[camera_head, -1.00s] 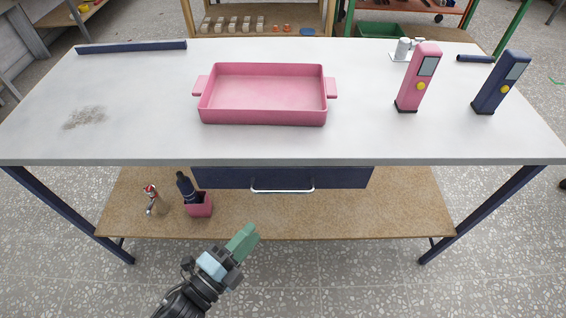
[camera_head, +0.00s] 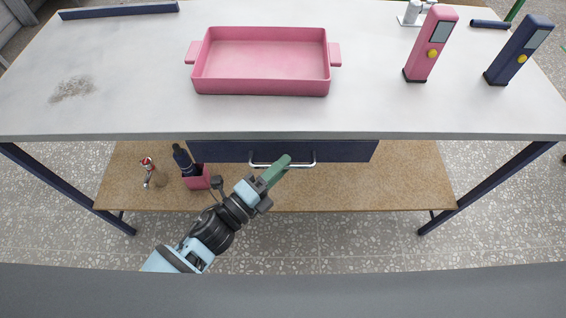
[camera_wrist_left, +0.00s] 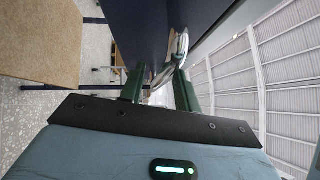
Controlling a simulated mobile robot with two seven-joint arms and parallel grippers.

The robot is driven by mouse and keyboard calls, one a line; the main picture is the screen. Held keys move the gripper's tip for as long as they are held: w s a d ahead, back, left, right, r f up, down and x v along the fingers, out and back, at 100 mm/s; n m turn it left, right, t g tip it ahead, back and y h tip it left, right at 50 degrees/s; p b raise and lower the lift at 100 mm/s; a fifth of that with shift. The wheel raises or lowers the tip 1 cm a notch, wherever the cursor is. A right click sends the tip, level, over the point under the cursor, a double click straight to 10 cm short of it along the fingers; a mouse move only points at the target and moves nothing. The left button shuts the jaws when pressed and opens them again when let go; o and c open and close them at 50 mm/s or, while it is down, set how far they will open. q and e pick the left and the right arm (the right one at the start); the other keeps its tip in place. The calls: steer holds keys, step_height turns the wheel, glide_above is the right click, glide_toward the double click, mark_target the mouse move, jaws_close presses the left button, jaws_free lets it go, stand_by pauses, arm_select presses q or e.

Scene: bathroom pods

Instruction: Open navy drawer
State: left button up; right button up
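The navy drawer (camera_head: 345,151) sits shut under the front edge of the grey-white worktable. Its silver bar handle (camera_head: 308,165) runs across the middle of the drawer front. My left gripper (camera_head: 283,163) reaches up from below, with its green fingers at the right half of the handle. In the left wrist view the drawer front (camera_wrist_left: 205,20) fills the top. There the handle (camera_wrist_left: 177,48) shows between and just beyond the two green fingers (camera_wrist_left: 160,88), which stand apart. I cannot tell whether a finger touches it. My right gripper is not in view.
A pink tray (camera_head: 262,87) stands on the worktable (camera_head: 130,100), with a pink device (camera_head: 431,45) and a navy device (camera_head: 519,50) at right. A brown lower shelf (camera_head: 400,190) holds a pink pot (camera_head: 197,181) with a dark bottle and a tap.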

arm_select(q)
steer(key=shift+w+d, duration=0.4)
jaws_close()
